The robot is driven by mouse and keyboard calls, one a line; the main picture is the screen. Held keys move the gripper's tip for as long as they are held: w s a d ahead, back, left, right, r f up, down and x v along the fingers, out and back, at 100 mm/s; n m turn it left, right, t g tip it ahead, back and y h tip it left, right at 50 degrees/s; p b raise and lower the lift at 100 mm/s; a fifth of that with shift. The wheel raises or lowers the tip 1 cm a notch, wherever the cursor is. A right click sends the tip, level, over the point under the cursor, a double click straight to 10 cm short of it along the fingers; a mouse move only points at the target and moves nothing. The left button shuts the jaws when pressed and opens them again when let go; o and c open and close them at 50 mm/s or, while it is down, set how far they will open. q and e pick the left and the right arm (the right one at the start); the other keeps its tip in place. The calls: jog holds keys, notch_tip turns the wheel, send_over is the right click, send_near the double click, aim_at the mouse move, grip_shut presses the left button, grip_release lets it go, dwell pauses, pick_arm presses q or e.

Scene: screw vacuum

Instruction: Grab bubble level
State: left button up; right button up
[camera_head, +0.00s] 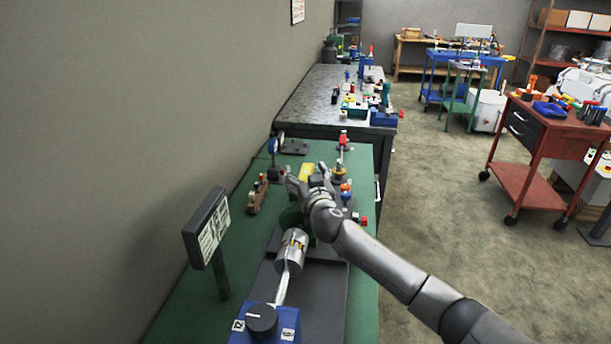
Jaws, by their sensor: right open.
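My right gripper (304,180) is open above the green workbench (228,268), its arm coming in from the lower right. A small yellow object (307,169) shows just behind its fingers; it may be the bubble level, but it is too small and partly hidden to be sure. I cannot tell whether the fingers touch it. A metal cylinder (292,246) with a small yellow mark lies below the gripper, on the machine with the blue box (262,324). My left gripper is not in view.
A sign on a post (207,228) stands at the bench's left. A brown tool (257,196) lies near the wall side. Small coloured parts (346,190) sit right of the hand. A dark table (325,98) with tools stands behind, and a red cart (540,150) stands at the right.

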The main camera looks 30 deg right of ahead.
jog(key=c, duration=1.5)
grip_shut()
jog(key=shift+r, duration=0.15)
